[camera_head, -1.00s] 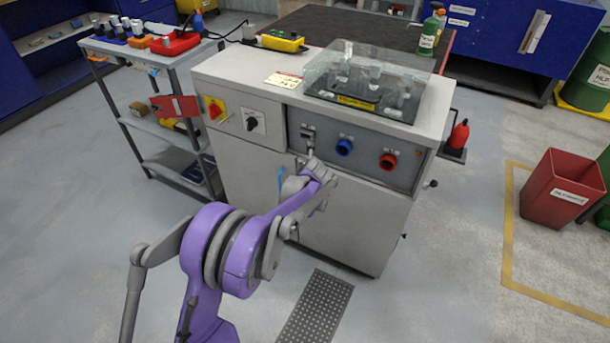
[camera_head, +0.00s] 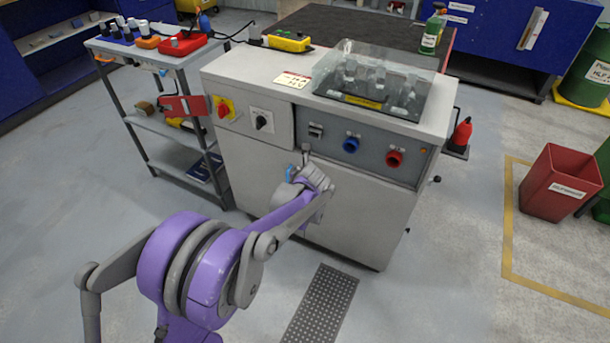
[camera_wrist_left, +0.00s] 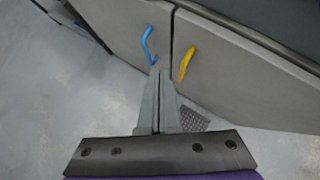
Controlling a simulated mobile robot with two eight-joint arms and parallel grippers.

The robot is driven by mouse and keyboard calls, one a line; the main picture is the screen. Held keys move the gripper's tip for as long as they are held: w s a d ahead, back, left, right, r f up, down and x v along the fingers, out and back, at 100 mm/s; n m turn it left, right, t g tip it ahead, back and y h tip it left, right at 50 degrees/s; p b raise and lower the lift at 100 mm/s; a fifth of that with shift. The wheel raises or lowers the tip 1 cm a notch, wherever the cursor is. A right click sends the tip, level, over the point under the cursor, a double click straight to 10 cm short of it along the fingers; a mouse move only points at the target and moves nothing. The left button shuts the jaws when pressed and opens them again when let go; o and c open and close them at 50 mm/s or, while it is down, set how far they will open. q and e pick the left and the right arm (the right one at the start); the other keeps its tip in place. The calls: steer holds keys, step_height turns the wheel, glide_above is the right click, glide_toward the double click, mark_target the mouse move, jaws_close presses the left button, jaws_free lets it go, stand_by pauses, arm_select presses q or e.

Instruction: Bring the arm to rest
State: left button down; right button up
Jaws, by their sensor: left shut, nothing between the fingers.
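My left arm (camera_head: 195,268), purple and grey, reaches from the bottom left toward the front of a grey machine cabinet (camera_head: 262,172). My left gripper (camera_head: 306,150) is in front of the cabinet, just below the grey switch (camera_head: 316,131) on its panel in the picture. In the wrist view the left gripper's fingers (camera_wrist_left: 158,74) are together with nothing between them. Their tips appear close to a blue handle (camera_wrist_left: 148,45) and a yellow handle (camera_wrist_left: 187,64) on the cabinet doors. I cannot tell the exact gap to the doors. My right gripper is not in view.
A clear cover (camera_head: 375,75) sits on the cabinet top. The panel has a blue knob (camera_head: 351,145) and a red knob (camera_head: 394,158). A shelf cart (camera_head: 170,135) stands left, a red bin (camera_head: 560,185) right. A perforated floor plate (camera_head: 320,305) lies in front.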

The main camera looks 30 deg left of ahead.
arm_select(q)
steer(key=s+d+r+n+h, duration=0.1)
steer(key=s+d+r+n, duration=0.2)
steer(key=s+n, duration=0.25)
steer(key=s+d+r+n+h, duration=0.1)
steer(key=s+d+r+n, duration=0.1)
steer(key=s+d+n, duration=0.35)
steer(key=s+d+f+n+g+h, duration=0.15)
steer(key=s+d+n, duration=0.35)
steer(key=s+n, duration=0.55)
steer(key=s+d+f+n+g+h, duration=0.15)
steer(key=s+d+n, duration=0.45)
steer(key=s, duration=0.8)
step_height(320, 180, up, 24)
steer(key=w+a+t+p, duration=0.1)
steer(key=w+p, duration=0.1)
steer(key=p, duration=1.8)
steer(key=shift+w+a+f+n+t+h+p, duration=0.2)
steer(key=shift+a+f+n+t+h+p, duration=0.05)
steer(key=shift+a+n+t+h+p, duration=0.1)
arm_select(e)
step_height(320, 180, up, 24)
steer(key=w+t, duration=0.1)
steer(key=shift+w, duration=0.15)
